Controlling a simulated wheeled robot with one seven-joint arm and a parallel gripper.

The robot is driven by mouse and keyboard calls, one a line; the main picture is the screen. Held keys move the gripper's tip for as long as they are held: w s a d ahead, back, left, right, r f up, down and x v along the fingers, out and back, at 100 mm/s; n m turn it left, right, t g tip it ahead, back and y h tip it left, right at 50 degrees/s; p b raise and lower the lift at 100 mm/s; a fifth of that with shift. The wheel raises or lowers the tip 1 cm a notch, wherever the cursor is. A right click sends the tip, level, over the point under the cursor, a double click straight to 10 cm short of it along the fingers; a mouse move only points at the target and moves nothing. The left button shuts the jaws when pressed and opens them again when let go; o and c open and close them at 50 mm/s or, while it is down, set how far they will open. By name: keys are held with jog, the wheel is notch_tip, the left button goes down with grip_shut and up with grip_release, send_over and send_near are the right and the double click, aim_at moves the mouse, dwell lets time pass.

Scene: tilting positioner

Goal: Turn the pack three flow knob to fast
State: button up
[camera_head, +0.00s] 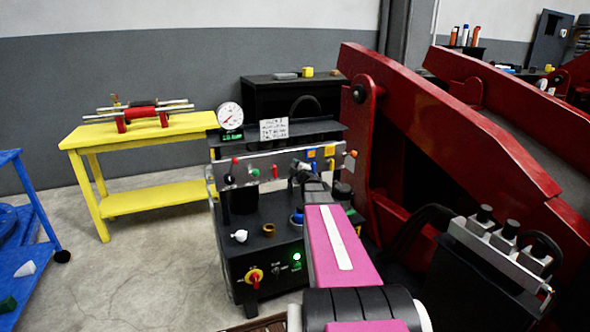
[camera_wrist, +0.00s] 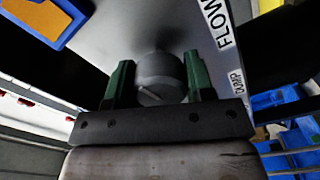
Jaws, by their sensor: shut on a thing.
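In the wrist view a round dark grey knob (camera_wrist: 158,72) stands on a grey panel (camera_wrist: 140,22). A line shows on its face. The green fingers of my gripper (camera_wrist: 160,84) are on either side of the knob, shut on it. A label reading FLOW (camera_wrist: 217,24) is on the panel beside it. A slow or fast mark is not readable in either view. In the head view my gripper (camera_head: 302,172) is at the grey valve panel (camera_head: 245,171) of the black power pack (camera_head: 262,265). The knob is not clear there.
A DUMP label (camera_wrist: 237,79) is near the right finger. A pressure gauge (camera_head: 230,116) and a white card (camera_head: 273,129) stand above the panel. A red selector (camera_head: 255,277) is low on the pack. Red steel arms (camera_head: 430,110) stand close on the right. A yellow table (camera_head: 135,135) is at left.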

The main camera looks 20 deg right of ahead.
jog(key=shift+m, duration=0.4)
jog(key=o, duration=0.9)
jog(key=s, duration=1)
jog(key=shift+s+d, duration=0.2)
jog(key=shift+s, duration=0.2)
